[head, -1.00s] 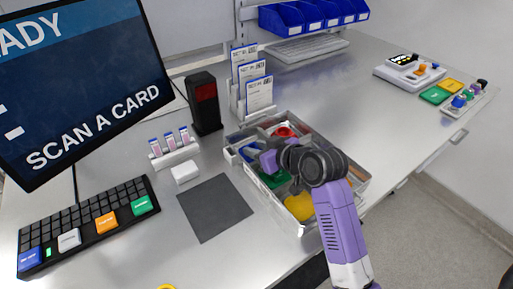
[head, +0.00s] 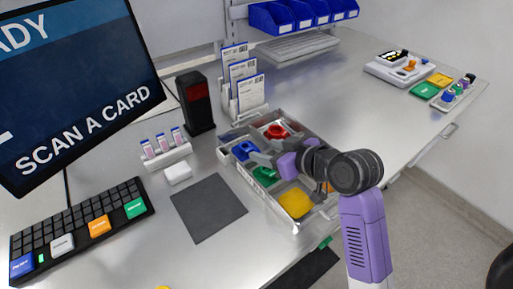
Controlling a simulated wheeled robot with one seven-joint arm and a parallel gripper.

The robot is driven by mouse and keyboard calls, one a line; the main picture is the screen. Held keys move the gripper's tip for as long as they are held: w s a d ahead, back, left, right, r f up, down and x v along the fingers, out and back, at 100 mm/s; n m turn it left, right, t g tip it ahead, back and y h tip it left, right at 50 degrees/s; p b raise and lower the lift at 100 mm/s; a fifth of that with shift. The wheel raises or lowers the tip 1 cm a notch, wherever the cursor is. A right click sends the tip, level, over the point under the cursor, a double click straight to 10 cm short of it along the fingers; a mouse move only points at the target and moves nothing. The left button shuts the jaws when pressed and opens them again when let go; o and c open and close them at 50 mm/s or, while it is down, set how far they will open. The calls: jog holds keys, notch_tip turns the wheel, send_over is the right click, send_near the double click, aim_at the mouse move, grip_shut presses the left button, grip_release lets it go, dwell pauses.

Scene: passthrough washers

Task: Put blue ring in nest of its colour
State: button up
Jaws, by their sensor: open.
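A blue ring (head: 244,151) shows in the left compartment of the grey sorting tray (head: 296,228), and blue shows around it. It looks seated there, but its exact fit is too small to tell. My gripper (head: 264,164) is open over the tray, just right of the blue ring and apart from it. Its fingers point left and seem empty. My purple and black wrist hides the right part of the tray.
The tray also holds a red ring (head: 276,131), a green nest (head: 265,177) and a yellow nest (head: 296,204). A card rack (head: 240,85) and black scanner (head: 196,105) stand behind it. A dark mat (head: 208,208) lies clear at its left.

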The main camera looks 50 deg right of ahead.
jog(key=shift+v, duration=1.7)
